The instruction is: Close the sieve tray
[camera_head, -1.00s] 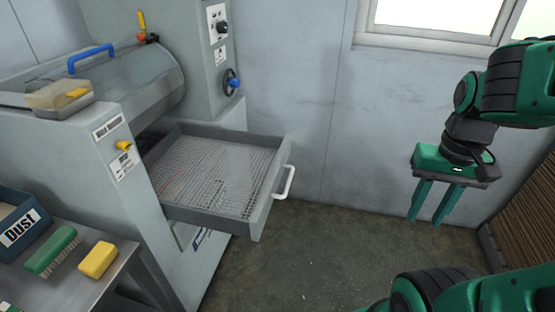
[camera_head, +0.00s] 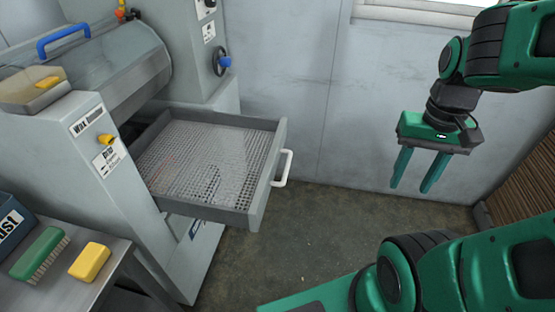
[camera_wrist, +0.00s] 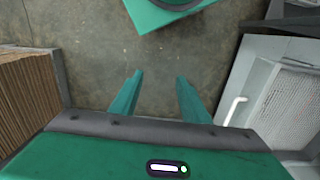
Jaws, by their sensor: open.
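The sieve tray (camera_head: 250,217) is a grey drawer with a wire mesh bottom, pulled out of the grey machine in the head view. Its white handle (camera_head: 283,168) is on the right-facing front panel. The tray also shows at the right of the wrist view (camera_wrist: 285,97), with its handle (camera_wrist: 234,111) towards my gripper. My gripper (camera_head: 411,186) is green, open and empty. It hangs with fingers down, to the right of the handle and clearly apart from it. In the wrist view, nothing is between the fingers (camera_wrist: 158,97).
The machine (camera_head: 130,190) stands at the left, with a blue handwheel (camera_head: 222,62). A metal table (camera_head: 60,290) at lower left holds a green brush (camera_head: 40,253) and a yellow sponge (camera_head: 90,261). Stacked brown boards (camera_head: 530,180) are at the right. The floor between tray and gripper is clear.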

